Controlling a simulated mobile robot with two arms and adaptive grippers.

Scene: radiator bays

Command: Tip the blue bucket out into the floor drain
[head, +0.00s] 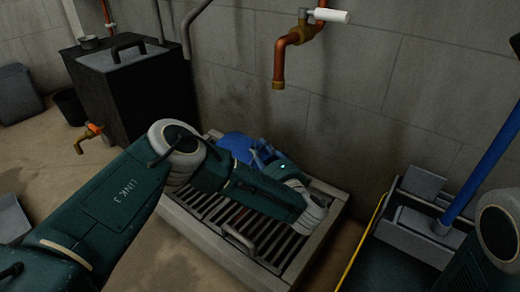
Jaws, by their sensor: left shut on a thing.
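The blue bucket (236,144) shows in the head view over the far left part of the floor drain (334,203), a pale frame with dark slats. My left arm hides much of the bucket, so its mouth, its contents and its exact tilt cannot be made out. My left gripper (261,153) is at the bucket's right side, shut on it, its fingers partly hidden. Part of my right arm shows at the right edge, but its gripper is out of view.
A copper tap (290,50) with a white lever juts from the wall above the drain. A black tank (130,85) stands at the back left. At the right are a grey mop wringer (412,240), a blue pole (487,165) and a yellow line (362,245).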

